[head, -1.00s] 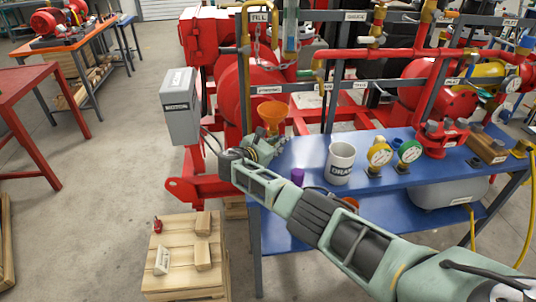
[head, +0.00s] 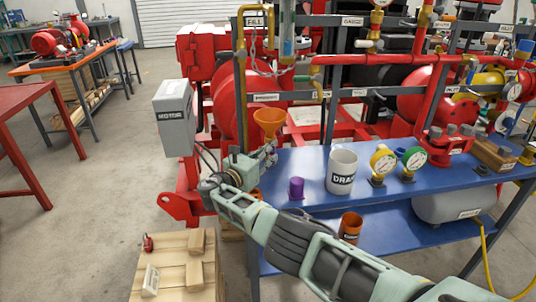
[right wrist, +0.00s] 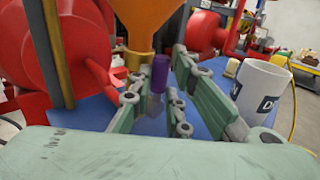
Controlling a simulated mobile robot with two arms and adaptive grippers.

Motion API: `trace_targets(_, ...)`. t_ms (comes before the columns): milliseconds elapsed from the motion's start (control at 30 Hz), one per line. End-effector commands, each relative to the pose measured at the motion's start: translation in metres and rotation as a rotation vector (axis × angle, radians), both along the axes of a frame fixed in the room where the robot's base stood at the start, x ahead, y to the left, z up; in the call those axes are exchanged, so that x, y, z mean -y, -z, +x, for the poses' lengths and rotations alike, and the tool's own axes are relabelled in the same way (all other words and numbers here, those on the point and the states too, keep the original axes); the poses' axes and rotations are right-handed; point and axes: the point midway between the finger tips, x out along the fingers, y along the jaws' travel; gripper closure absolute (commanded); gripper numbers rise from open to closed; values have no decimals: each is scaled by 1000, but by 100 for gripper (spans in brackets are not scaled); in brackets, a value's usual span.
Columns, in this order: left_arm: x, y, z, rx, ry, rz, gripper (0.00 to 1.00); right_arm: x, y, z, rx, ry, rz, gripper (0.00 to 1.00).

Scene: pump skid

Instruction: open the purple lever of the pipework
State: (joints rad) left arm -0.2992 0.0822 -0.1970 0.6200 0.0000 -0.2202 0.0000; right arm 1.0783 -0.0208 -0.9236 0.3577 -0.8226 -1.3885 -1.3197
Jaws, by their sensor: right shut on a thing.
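My right gripper (head: 264,158) is just below the orange funnel (head: 268,121), at the left end of the blue table, with its fingers pointing away from me. In the right wrist view, a purple lever (right wrist: 160,72) with a greyish lower part is between the fingers (right wrist: 155,88), and the gripper is shut on it. The funnel (right wrist: 135,28) is close behind and above it. In the head view the gripper hides the lever. A separate short purple cylinder (head: 296,187) stands on the table, right of the gripper. My left gripper is not in view.
A white mug (head: 342,170) and gauges with yellow (head: 382,161) and green (head: 413,157) rims stand on the blue table (head: 310,160). An orange cup (head: 350,228) is on the lower shelf. A grey motor box (head: 174,117) and red skid pipework are close by.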

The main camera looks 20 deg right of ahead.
Motion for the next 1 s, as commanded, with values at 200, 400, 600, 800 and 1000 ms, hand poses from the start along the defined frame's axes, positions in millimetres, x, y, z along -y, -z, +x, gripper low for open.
trace_targets(200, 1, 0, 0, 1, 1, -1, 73, -1, -3, 2, 2, -5, -7, 100)
trace_targets(400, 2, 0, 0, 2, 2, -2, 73, -1, -2, 1, 1, -4, -5, 68)
trace_targets(600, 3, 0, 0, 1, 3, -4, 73, 0, -1, 1, 0, -2, -2, 66)
trace_targets(800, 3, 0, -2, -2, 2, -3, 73, -3, 0, -1, 0, -3, -1, 66)
trace_targets(1000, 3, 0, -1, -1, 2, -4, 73, -19, 1, -10, 0, -4, 0, 66)
